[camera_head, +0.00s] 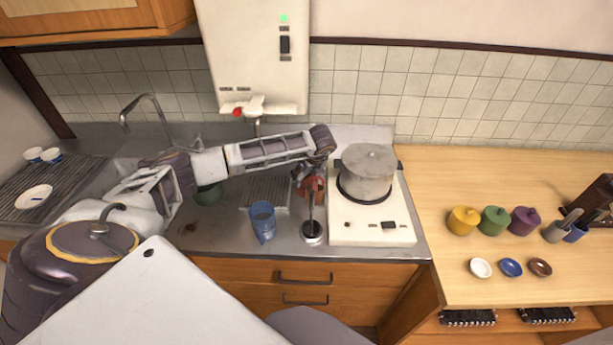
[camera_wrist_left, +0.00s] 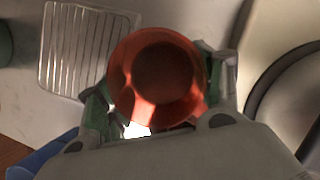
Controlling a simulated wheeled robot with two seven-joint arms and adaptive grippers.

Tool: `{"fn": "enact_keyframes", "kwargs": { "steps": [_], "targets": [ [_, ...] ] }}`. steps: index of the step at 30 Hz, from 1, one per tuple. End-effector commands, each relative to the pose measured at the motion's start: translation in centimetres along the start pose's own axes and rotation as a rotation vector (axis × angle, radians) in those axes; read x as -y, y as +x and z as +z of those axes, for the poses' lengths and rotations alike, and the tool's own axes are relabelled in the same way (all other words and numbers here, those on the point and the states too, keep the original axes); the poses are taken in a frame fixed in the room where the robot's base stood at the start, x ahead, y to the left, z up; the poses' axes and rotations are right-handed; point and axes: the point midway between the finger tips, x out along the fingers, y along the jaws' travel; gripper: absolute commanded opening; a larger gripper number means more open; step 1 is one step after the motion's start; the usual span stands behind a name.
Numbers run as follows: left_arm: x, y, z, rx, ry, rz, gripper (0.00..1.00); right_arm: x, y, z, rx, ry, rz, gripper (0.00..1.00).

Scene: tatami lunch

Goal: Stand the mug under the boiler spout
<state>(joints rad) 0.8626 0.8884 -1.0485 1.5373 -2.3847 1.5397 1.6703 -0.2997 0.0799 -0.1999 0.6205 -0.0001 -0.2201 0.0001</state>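The orange-red mug (camera_wrist_left: 160,112) is upright between the fingers of my left gripper (camera_wrist_left: 158,85) in the wrist view, its dark inside facing the camera. The fingers close against both sides of it. In the head view the mug (camera_head: 316,184) is partly hidden by my left gripper (camera_head: 308,182), near the hotplate's left side. I cannot tell whether its base touches the counter. The white boiler (camera_head: 250,50) hangs on the wall, with its spout (camera_head: 256,112) to the upper left of the mug. My right gripper is not in view.
A ribbed drain rack (camera_head: 262,192) lies left of the mug. A blue cup (camera_head: 262,222) stands in front of it, and a small dark-topped container (camera_head: 312,234) near the counter edge. A pot (camera_head: 367,172) sits on the white hotplate (camera_head: 350,231). A green cup (camera_head: 208,194) stands farther left.

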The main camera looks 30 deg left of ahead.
Motion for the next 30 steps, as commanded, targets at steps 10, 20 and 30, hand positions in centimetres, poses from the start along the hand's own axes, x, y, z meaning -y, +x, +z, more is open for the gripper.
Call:
{"fn": "enact_keyframes", "kwargs": {
  "steps": [10,20,30],
  "targets": [
    [0.0,0.0,0.0,0.0,0.0,0.0,0.88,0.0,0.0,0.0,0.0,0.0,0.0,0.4],
    [0.0,-0.1,0.0,0.0,0.0,0.0,0.88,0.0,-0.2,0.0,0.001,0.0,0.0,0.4],
    [0.1,-3.1,0.0,0.0,0.001,-0.003,0.88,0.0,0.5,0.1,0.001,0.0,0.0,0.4]
  ]
}}
